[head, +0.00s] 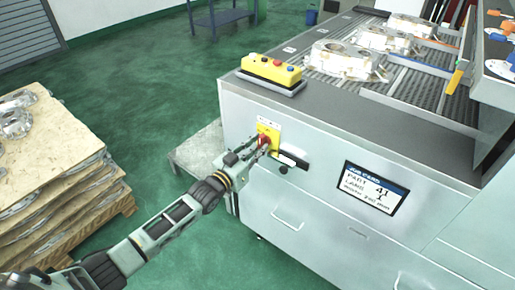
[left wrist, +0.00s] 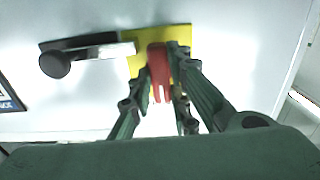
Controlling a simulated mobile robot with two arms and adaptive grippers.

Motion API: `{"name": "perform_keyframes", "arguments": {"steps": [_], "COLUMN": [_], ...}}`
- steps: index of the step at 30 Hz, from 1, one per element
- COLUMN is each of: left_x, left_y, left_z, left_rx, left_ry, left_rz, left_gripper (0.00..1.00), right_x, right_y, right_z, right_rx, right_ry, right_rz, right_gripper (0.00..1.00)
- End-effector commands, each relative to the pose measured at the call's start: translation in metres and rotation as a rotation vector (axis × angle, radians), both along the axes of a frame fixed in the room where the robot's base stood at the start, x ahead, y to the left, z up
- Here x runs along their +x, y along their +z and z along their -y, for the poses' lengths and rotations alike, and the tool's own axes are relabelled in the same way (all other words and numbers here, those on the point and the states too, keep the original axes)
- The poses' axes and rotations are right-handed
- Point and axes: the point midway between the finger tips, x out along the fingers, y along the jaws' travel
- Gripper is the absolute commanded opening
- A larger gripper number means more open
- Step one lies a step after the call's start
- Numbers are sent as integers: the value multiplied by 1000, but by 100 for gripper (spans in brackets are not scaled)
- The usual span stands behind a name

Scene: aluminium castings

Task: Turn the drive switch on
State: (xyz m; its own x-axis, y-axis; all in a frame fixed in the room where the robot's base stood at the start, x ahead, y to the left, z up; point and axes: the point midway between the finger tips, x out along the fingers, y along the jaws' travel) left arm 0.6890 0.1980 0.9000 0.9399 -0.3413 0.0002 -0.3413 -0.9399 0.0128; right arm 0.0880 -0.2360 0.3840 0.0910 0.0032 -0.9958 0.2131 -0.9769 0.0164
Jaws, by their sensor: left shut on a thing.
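The drive switch is a red handle (left wrist: 157,66) on a yellow plate (head: 268,130) on the front face of the grey machine cabinet. My left gripper (head: 262,144) reaches the switch from the left in the head view. In the left wrist view my left gripper (left wrist: 165,75) has its green fingers on both sides of the red handle and is shut on it. In this view the handle runs lengthwise between the fingers. The fingers hide part of the handle in the head view. My right gripper is not in view.
A black handle (head: 290,160) sticks out right beside the switch. A display (head: 374,189) is to its right. A yellow button box (head: 270,71) sits on the cabinet top. Castings lie on the conveyor (head: 430,80) and on stacked boards (head: 60,165) at left. Green floor lies between.

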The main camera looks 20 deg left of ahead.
Motion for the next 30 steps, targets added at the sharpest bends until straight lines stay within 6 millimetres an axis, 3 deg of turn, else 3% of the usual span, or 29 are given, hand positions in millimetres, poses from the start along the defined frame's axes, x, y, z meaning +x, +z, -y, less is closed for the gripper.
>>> {"name": "perform_keyframes", "arguments": {"steps": [7, 8, 14, 24, 30], "left_x": [-1, -1, 0, -2, -28], "left_y": [-2, -2, -1, -1, -2], "left_z": [0, 0, 0, -1, -9], "left_rx": [-4, -4, -3, -2, -1], "left_ry": [0, 0, 0, 0, -1], "left_rz": [-6, -6, -3, -2, -5], "left_gripper": [0, 19, 36, 36, 36], "right_x": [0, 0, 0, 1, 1], "right_y": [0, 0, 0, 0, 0], "right_z": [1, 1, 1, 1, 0], "right_rx": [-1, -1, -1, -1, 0], "right_ry": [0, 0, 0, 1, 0], "right_rz": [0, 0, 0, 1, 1], "right_gripper": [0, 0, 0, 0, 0]}}
